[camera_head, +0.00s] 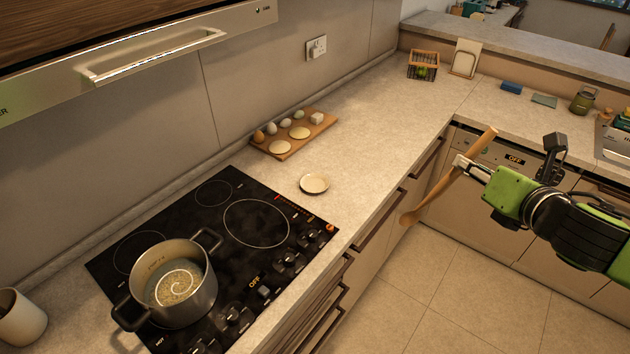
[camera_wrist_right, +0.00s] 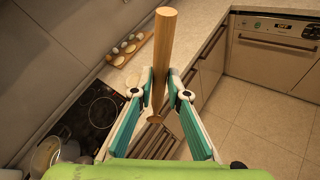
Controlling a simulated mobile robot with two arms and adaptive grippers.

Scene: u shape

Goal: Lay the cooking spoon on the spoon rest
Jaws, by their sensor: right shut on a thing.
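The wooden cooking spoon (camera_head: 447,182) is held by my right gripper (camera_head: 468,167), which is shut on its handle. The spoon is tilted, with its bowl end low at the left and its handle end high at the right. It hangs in the air over the floor, in front of the counter's edge. In the right wrist view the spoon (camera_wrist_right: 164,50) stands between the two fingers (camera_wrist_right: 160,88). The spoon rest seems to be the small round cream dish (camera_head: 314,184) on the counter beside the cooktop; it is empty. My left gripper is not in view.
A pot (camera_head: 177,292) with contents stands on the black cooktop (camera_head: 150,222). A wooden board (camera_head: 277,146) with several eggs and round pieces lies behind the dish. A cup (camera_head: 20,318) stands at the lower left. The counter right of the dish is clear (camera_head: 375,125).

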